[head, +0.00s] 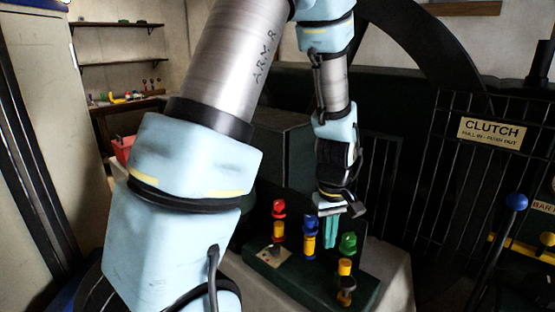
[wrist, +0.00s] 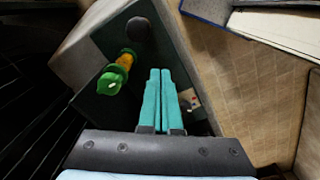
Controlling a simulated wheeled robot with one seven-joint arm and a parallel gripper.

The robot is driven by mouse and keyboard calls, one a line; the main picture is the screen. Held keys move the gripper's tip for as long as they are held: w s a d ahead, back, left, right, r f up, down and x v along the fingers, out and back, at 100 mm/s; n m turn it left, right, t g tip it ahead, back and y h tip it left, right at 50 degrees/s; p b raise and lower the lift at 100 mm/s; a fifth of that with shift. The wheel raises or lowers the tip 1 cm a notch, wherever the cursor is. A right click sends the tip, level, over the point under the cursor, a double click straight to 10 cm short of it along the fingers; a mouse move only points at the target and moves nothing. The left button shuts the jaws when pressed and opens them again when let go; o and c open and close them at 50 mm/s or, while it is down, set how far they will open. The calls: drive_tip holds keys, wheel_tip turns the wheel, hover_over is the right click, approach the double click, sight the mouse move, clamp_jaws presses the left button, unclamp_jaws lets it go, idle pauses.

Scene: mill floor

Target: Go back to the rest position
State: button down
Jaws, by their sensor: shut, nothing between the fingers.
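My gripper (head: 331,232) points down over a dark green box (head: 307,279) with coloured knobs, in the middle of the head view. Its two teal fingers are together with nothing between them. In the wrist view the fingers (wrist: 159,84) lie side by side above the same box (wrist: 98,58). My arm fills much of the left and centre of the head view and hides what is behind it.
The box bears a red knob (head: 279,209), a blue knob (head: 309,222) and a green knob (head: 347,243), close around my fingers. A black grille with a CLUTCH sign (head: 490,133) and a blue-tipped lever (head: 516,202) stand at right. Shelves (head: 118,61) are at back left.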

drive_tip(key=a+r+m, duration=0.1)
drive_tip(key=a+r, duration=0.2)
drive_tip(key=a, duration=0.7)
drive_tip(key=s+a+r+m+t, duration=0.1)
drive_tip(key=a+r, duration=0.3)
drive_tip(key=a, duration=0.6)
drive_tip(key=shift+m+b, duration=0.45)
drive_tip(key=shift+m, duration=0.35)
drive_tip(key=c, duration=1.6)
unclamp_jaws()
